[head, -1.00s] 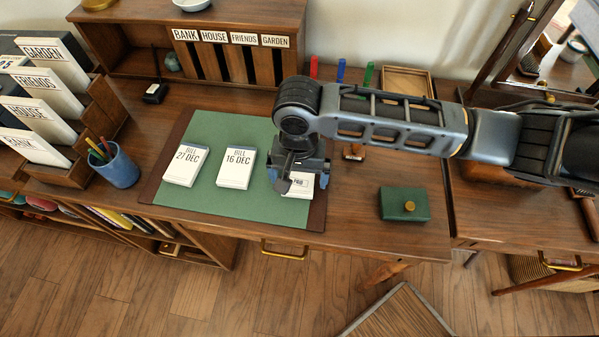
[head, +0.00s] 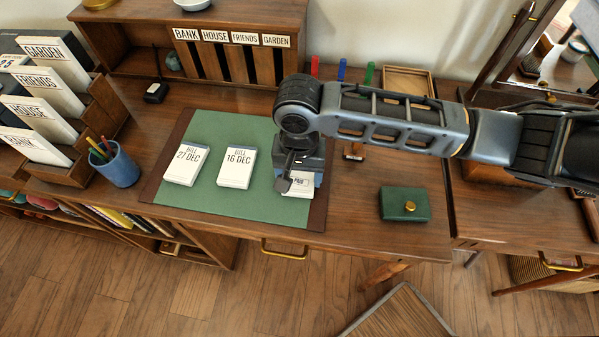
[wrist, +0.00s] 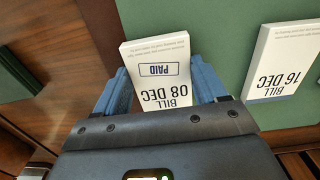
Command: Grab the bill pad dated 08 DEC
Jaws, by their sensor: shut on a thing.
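The bill pad dated 08 DEC (wrist: 160,72) is white and carries a PAID stamp; it shows upside down in the wrist view. My gripper (wrist: 160,88) is shut on it, with a blue finger along each side. In the head view, the 08 DEC pad (head: 296,190) is at the right end of the green desk mat (head: 262,213), partly hidden under my gripper (head: 297,178). I cannot tell whether it touches the mat. The 16 DEC bill pad (head: 237,167) lies in the middle of the mat, and the 27 DEC pad (head: 186,163) lies left of it.
A blue pen cup (head: 117,167) and a stepped holder of labelled cards stand at the left. A green box (head: 405,204) lies to the right. A labelled slot organiser (head: 235,62) and several coloured markers stand at the back.

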